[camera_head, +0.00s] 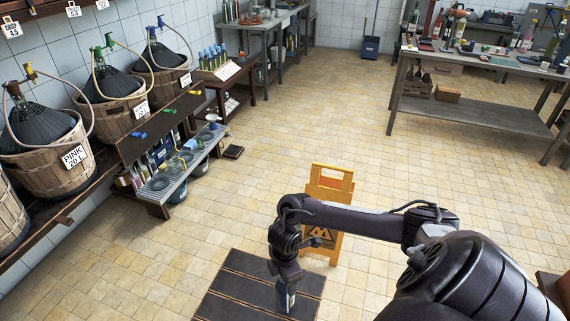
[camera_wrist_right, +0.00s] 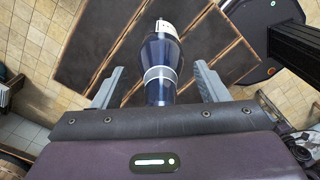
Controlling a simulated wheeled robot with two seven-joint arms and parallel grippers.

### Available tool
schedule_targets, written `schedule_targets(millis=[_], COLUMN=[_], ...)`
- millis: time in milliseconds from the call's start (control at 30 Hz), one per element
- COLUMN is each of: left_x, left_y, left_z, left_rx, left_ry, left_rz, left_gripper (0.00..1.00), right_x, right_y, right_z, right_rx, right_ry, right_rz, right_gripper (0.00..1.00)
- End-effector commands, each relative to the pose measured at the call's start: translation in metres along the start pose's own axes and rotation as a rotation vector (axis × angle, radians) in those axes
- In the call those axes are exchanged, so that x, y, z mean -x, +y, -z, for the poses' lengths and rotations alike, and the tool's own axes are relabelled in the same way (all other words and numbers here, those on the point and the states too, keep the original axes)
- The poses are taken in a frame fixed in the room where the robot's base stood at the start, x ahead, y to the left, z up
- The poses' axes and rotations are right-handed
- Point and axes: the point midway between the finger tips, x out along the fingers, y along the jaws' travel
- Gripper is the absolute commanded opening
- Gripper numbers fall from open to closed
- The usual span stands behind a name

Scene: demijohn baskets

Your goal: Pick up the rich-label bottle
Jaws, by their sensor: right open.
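My right gripper (camera_head: 285,298) points down over the dark slatted platform on the floor. In the right wrist view its two grey fingers (camera_wrist_right: 160,88) are spread apart. A dark blue, bottle-like object (camera_wrist_right: 160,52) with pale bands and a whitish end shows in the gap between them. Clear space shows on both sides of it, and the fingers do not close on it. I cannot read a label, so I cannot tell whether it is the rich-label bottle. In the head view, the gripper's tip is small and its details are unclear. My left gripper is out of view.
The slatted platform (camera_head: 240,290) lies on the tiled floor, with a yellow folding sign (camera_head: 328,190) behind it. Demijohns in baskets (camera_head: 48,165) line the left wall above a low bench (camera_head: 172,192) with bottles. A grey worktable (camera_head: 475,112) stands at back right.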

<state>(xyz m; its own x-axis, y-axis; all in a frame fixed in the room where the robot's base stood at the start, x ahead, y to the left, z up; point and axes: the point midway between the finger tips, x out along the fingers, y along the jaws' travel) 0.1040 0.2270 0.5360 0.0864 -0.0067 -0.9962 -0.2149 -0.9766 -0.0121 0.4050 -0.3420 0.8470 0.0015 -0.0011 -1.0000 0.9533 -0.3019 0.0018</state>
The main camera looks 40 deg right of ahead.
Motion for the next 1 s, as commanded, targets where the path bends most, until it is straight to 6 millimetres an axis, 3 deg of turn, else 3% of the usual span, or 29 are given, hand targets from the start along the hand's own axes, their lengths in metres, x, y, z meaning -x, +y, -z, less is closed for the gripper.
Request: schedule_targets(millis=[167, 667, 1000], left_x=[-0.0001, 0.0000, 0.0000], left_y=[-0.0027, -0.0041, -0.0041], left_z=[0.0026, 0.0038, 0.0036], left_rx=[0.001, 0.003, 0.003], left_ry=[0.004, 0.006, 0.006], left_rz=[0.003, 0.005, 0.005], left_gripper=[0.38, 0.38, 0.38], right_x=[-0.0001, 0.0002, 0.0027], right_y=[-0.0002, -0.0001, 0.0005], right_z=[0.0000, -0.0002, -0.0001], right_rx=[0.000, -0.001, -0.001], right_ry=[0.000, 0.000, 0.000], right_rz=[0.000, 0.000, -0.001], right_gripper=[0.66, 0.01, 0.00])
